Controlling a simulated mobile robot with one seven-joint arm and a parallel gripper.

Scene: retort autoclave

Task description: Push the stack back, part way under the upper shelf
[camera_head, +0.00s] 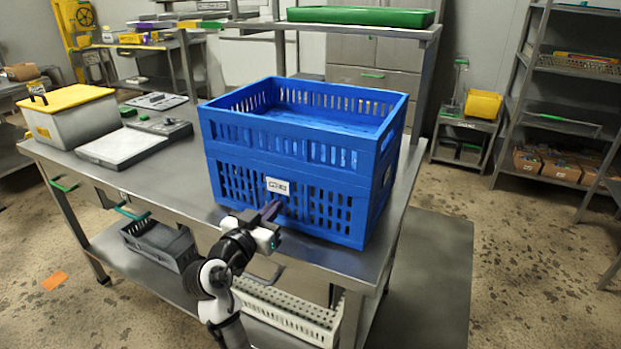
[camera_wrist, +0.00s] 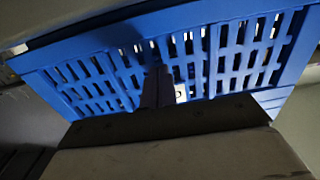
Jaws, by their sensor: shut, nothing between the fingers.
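The stack is two blue slotted crates, an upper crate (camera_head: 290,145) on a lower crate (camera_head: 285,197), standing on the metal table near its front right. A small white label (camera_head: 278,186) is on the front face. My gripper (camera_head: 271,209) is shut and empty, with its fingertips at the lower crate's front, just below the label. I cannot tell whether they touch it. In the wrist view the fingers (camera_wrist: 158,88) point at the slotted blue wall (camera_wrist: 210,55). The upper shelf (camera_head: 330,28) runs above the table's back edge, behind the stack.
A green tray (camera_head: 361,16) lies on the upper shelf. A scale with a white plate (camera_head: 121,148) and a grey box with a yellow lid (camera_head: 72,112) stand left of the stack. Bare tabletop (camera_head: 185,170) lies between. Grey and white crates sit on the lower shelf.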

